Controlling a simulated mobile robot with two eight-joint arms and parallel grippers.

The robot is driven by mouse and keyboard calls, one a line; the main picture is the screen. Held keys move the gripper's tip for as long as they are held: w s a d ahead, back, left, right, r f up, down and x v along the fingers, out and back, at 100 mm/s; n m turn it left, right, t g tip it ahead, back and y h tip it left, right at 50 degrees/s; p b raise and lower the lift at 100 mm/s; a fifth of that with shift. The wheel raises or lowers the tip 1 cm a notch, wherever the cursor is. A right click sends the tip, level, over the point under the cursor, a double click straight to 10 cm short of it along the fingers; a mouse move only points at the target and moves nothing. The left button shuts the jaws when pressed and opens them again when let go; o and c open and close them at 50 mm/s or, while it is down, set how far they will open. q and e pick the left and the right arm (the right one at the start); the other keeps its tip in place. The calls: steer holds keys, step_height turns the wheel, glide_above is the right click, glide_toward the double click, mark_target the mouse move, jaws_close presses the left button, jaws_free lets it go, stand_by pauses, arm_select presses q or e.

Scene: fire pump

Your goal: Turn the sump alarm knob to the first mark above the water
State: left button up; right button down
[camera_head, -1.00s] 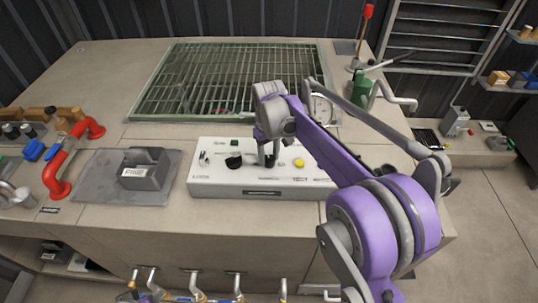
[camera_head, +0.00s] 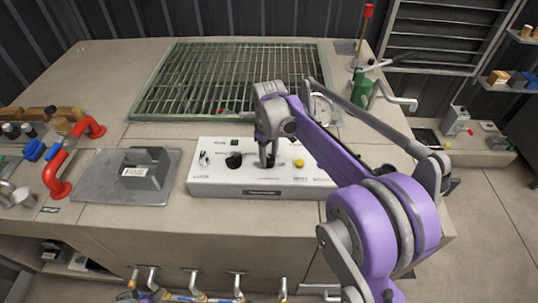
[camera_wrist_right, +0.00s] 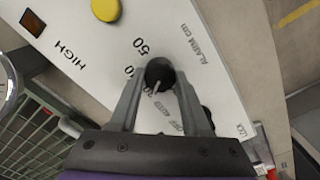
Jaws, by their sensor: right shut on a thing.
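The alarm panel (camera_head: 215,190) is a pale box on the bench, and my right gripper (camera_head: 267,160) reaches down to it. In the right wrist view, my right gripper (camera_wrist_right: 160,92) is shut on the black alarm knob (camera_wrist_right: 160,70), one finger on each side. A short light pointer line shows on the knob. A printed 50 and other numbers lie beside the knob, some hidden by a finger; "ALARM CM" is printed on the other side. The sump grating (camera_head: 170,85) is behind the panel; I cannot make out the water level through it. My left gripper is not clearly visible.
A larger black knob (camera_head: 234,160) is left of my gripper, and a yellow button (camera_head: 299,163) is right. A grey block (camera_head: 146,168) sits on a plate to the left. Red pipework (camera_head: 57,172) and a green hand pump (camera_head: 362,88) flank the bench.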

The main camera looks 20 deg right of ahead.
mark_target(269, 159)
steer(key=shift+c, duration=1.8)
jaws_free()
steer(key=shift+r, duration=0.1)
step_height(269, 159, up, 11)
steer(key=shift+p, duration=0.4)
steer(key=s+a+f+m+t, duration=0.1)
steer(key=s+a+f, duration=0.1)
steer(key=s, duration=0.6)
steer(key=s+a+f+m+t+p, duration=0.1)
steer(key=s+a+f+m+t, duration=0.1)
steer(key=s+f, duration=0.3)
steer(key=s+a+f+m+t, duration=0.1)
steer(key=s+f, duration=0.3)
steer(key=s, duration=0.7)
steer(key=shift+s+a+t, duration=0.2)
steer(key=shift+a+t, duration=0.25)
steer(key=shift+t, duration=0.25)
